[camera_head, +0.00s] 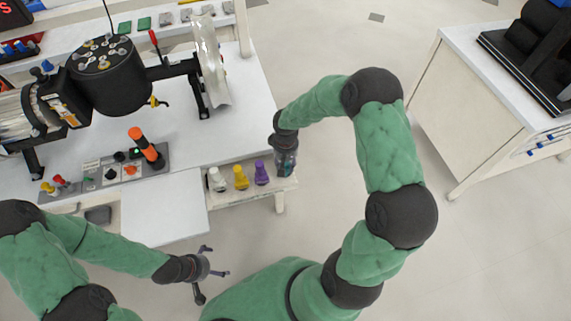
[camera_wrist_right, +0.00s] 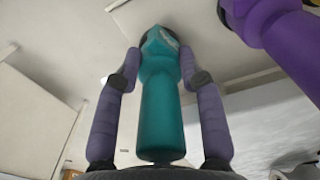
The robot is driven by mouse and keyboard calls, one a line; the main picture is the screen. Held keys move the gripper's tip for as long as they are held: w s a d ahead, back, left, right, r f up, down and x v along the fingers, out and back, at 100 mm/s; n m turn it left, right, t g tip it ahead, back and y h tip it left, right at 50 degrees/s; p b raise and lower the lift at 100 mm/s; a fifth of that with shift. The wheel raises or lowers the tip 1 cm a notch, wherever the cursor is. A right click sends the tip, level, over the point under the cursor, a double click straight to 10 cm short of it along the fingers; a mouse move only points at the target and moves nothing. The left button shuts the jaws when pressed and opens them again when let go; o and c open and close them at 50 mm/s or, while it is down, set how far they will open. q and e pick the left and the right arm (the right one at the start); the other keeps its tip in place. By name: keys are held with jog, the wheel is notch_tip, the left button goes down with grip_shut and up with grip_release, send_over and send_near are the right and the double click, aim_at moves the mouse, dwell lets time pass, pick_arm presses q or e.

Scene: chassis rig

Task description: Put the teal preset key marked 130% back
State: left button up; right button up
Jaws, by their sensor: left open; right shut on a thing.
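The teal preset key (camera_wrist_right: 160,118) stands between the two fingers of my right gripper (camera_wrist_right: 160,72), which is shut on it, in the right wrist view. A pale mark shows near its far end, too small to read. In the head view my right gripper (camera_head: 286,165) is at the right end of the key shelf (camera_head: 225,202), just right of the purple key (camera_head: 261,173). The key is mostly hidden there by the gripper; I cannot tell if it touches the shelf. My left gripper (camera_head: 205,272) is open and empty, low in the head view.
A white key (camera_head: 217,180) and a yellow key (camera_head: 241,177) stand left of the purple key. The purple key also shows close by in the right wrist view (camera_wrist_right: 285,45). A control panel with an orange lever (camera_head: 146,148) is on the bench farther left. The floor right of the shelf is clear.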

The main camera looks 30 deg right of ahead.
jog(key=shift+r, duration=0.15)
jog(key=o, duration=1.1)
notch_tip(320, 180, up, 12)
jog(key=p, duration=0.3)
jog(key=shift+p, duration=0.35)
